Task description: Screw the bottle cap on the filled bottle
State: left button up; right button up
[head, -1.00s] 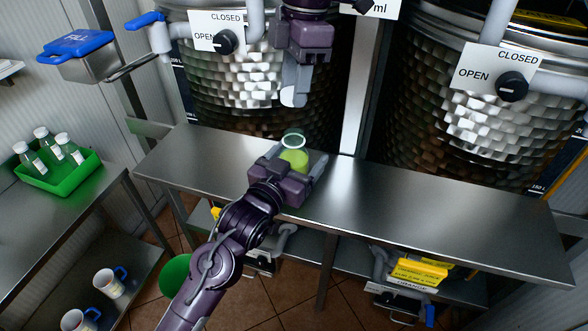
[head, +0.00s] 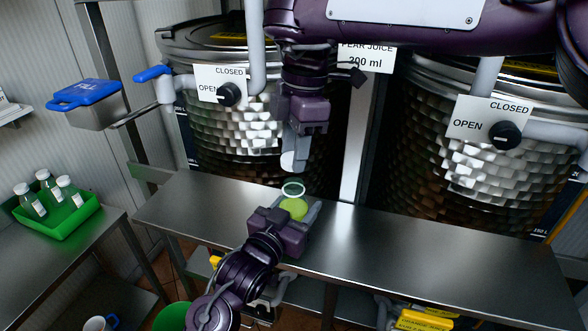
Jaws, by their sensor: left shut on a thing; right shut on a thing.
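A clear bottle (head: 294,209) filled with yellow-green juice stands upright on the steel table (head: 420,243), with its round open mouth facing up. My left gripper (head: 303,216) is shut on the bottle's body from the front. My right gripper (head: 297,149) points down above the bottle. It is shut on a white bottle cap (head: 287,162), whose pale edge shows below the fingers. The cap is over the bottle's mouth, a small gap above it and apart from it. The fingers hide part of the cap.
Two dented steel tanks (head: 240,135) with OPEN/CLOSED valve knobs stand behind the table. A green tray (head: 62,222) with several small capped bottles is on the left table. A blue-lidded box (head: 95,105) hangs at the left. The table's right side is clear.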

aim_at(294, 212)
jog(key=shift+f, duration=1.05)
jog(key=shift+f, duration=0.1)
jog(key=shift+f, duration=0.75)
jog(key=shift+f, duration=0.55)
